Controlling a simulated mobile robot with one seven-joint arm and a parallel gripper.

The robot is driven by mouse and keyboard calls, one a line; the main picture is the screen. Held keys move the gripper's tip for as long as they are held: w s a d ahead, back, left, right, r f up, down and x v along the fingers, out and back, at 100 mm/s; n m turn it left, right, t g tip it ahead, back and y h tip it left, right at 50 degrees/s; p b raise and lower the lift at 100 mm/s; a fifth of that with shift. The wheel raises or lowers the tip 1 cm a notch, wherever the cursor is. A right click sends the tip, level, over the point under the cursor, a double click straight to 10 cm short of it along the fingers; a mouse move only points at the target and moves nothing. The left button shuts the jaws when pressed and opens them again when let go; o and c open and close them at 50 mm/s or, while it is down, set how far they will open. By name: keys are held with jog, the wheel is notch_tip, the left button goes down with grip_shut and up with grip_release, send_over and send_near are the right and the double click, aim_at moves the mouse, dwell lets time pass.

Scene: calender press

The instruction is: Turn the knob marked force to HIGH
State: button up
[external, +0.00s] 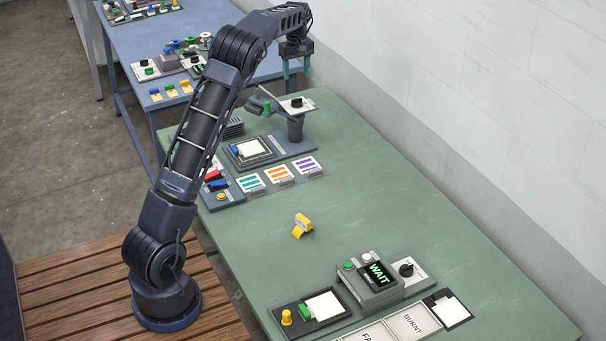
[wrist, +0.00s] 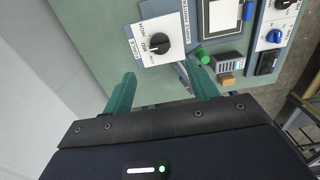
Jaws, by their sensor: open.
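A black knob (wrist: 160,43) sits on a white dial plate in the wrist view. The sideways print on the plate seems to include HIGH, and the small label at its edge is hard to read. In the external view this knob (external: 297,103) is on a plate atop the dark post of the press. My gripper (external: 296,80) is open and empty, just above and behind the knob. In the wrist view its two green fingers (wrist: 161,72) point toward the plate, with the knob between and beyond their tips. The knob's exact setting is too small to read.
A grey lever with a green grip (wrist: 203,56) sticks out beside the post. The press bed (external: 252,151) with a white square lies in front. Another black knob (external: 406,268) sits by the WAIT display (external: 378,275). A yellow block (external: 303,225) lies mid-table. A wall stands behind.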

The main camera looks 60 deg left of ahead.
aim_at(297, 99)
notch_tip(297, 99, down, 11)
jog(key=shift+r, duration=0.1)
dwell(0.5)
jog(key=c, duration=1)
jog(key=shift+m, duration=0.4)
jog(key=m, duration=0.3)
jog(key=shift+m, duration=2.6)
